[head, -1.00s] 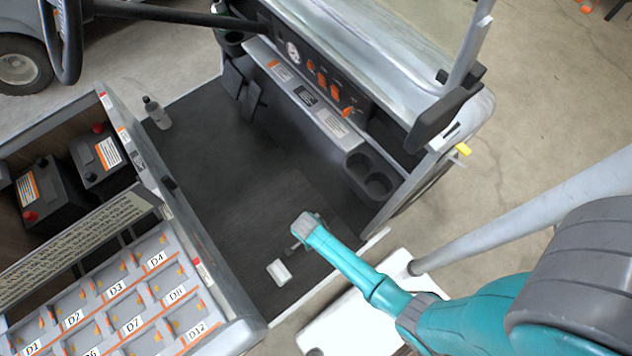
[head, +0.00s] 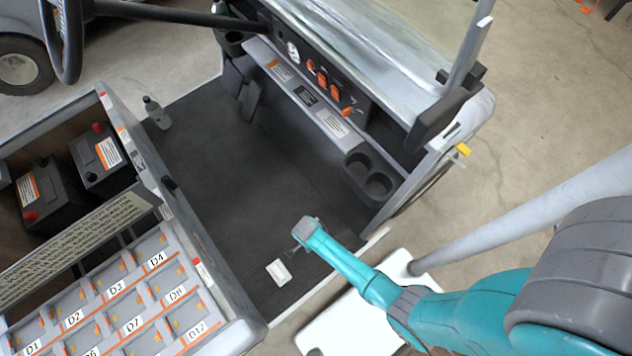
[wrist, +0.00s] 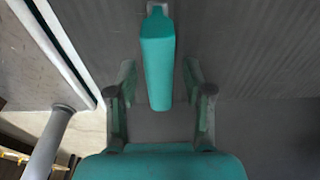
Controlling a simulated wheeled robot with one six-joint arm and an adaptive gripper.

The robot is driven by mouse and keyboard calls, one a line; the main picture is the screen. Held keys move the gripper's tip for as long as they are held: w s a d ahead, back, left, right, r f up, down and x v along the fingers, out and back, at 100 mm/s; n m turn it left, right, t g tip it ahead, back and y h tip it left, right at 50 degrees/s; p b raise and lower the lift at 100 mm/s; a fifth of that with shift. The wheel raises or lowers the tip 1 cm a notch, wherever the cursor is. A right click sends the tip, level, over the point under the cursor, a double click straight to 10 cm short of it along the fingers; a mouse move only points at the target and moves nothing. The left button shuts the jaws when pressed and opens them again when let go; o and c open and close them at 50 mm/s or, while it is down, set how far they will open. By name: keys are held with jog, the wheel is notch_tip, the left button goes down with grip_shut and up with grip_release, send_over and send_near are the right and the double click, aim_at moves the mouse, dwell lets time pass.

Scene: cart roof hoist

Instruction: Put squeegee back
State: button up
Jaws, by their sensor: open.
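A long teal bar (wrist: 157,60) with a pale grey piece at its far end shows in the wrist view; it looks like the squeegee's handle, though I cannot be sure. My gripper (wrist: 160,85) is open, with one dark finger on each side of the bar and a gap on both sides. In the head view my gripper (head: 299,247) is low over the cart's dark floor, small and partly hidden by my wrist. I cannot make out the squeegee in the head view.
A small white block (head: 279,272) is on the floor mat (head: 215,180) beside my gripper. A grey bottle (head: 156,113) stands at the far left. The labelled bin tray (head: 228,335) is at left, the cup holder (head: 368,178) at right. A grey post (head: 540,210) slants behind my arm.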

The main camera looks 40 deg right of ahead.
notch_tip(320, 180, up, 12)
jog(key=a, duration=0.1)
jog(key=shift+a, duration=0.4)
jog(key=shift+s, duration=0.1)
jog(key=s+d+r+n+t+y, duration=0.1)
jog(key=s+r+n+t+y, duration=0.1)
jog(key=s+r+n+t, duration=1)
jog(key=s+r+n, duration=0.1)
jog(key=r, duration=1.1)
jog(key=s+d+r+n+t, duration=0.1)
jog(key=s+r+n+t, duration=0.2)
jog(key=r, duration=1.2)
jog(key=s+n, duration=0.2)
jog(key=s, duration=0.1)
jog(key=shift+s+r, duration=0.2)
